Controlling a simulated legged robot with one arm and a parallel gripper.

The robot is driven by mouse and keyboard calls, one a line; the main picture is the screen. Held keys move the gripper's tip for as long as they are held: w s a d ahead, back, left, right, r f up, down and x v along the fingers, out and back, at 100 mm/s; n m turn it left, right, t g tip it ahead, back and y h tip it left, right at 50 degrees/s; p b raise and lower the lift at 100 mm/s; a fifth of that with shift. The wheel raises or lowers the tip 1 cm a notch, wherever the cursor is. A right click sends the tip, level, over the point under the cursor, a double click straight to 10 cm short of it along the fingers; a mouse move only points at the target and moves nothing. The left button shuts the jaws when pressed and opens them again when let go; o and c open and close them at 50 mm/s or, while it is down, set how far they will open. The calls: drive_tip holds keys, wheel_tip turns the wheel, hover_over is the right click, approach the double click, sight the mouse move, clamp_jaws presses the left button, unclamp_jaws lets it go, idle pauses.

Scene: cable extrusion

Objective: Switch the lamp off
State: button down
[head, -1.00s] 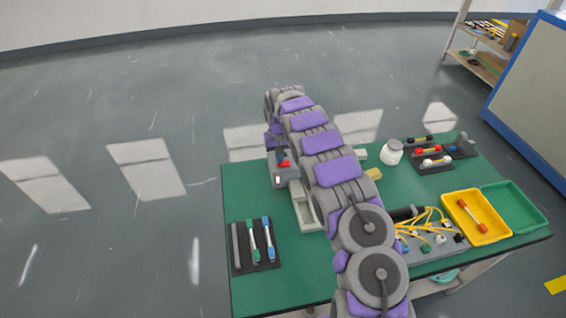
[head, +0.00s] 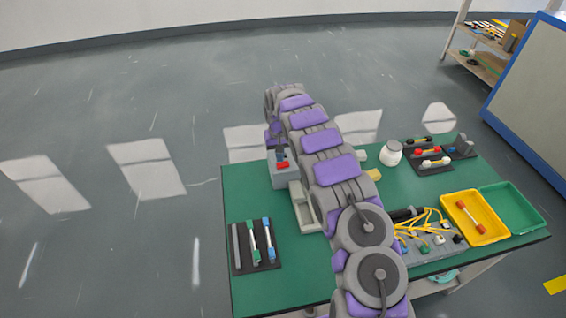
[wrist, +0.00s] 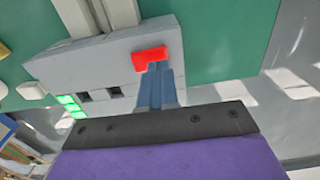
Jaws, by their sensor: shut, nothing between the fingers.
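A grey box (head: 285,178) with a red switch (head: 283,165) stands at the far left part of the green table in the head view. No separate lamp can be made out for sure.
A black tray with markers (head: 255,247) lies front left. A white round jar (head: 391,153), black holders, a yellow bin (head: 483,230), a green bin (head: 527,209) and a unit with yellow cables (head: 425,240) are at the right. My arm crosses the table's middle.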

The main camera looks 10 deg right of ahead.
sight(280, 165)
drive_tip(key=shift+r+p, duration=0.9)
drive_tip(key=shift+r, duration=1.6)
drive_tip(key=s+d+r+m+g+h, duration=0.1)
drive_tip(key=s+d+r, duration=0.1)
drive_tip(key=s+r, duration=0.8)
drive_tip(key=s+d+r, duration=0.2)
drive_tip(key=s+r, duration=0.7)
drive_tip(key=s, duration=0.3)
drive_tip(key=s+a, duration=0.2)
drive_tip(key=s, duration=1.4)
drive_tip(key=s+a+n+y, duration=0.1)
drive_tip(key=s+a, duration=0.1)
drive_tip(key=s, duration=1.5)
drive_tip(key=shift+f+g, duration=0.3)
drive_tip(key=shift+g, duration=0.1)
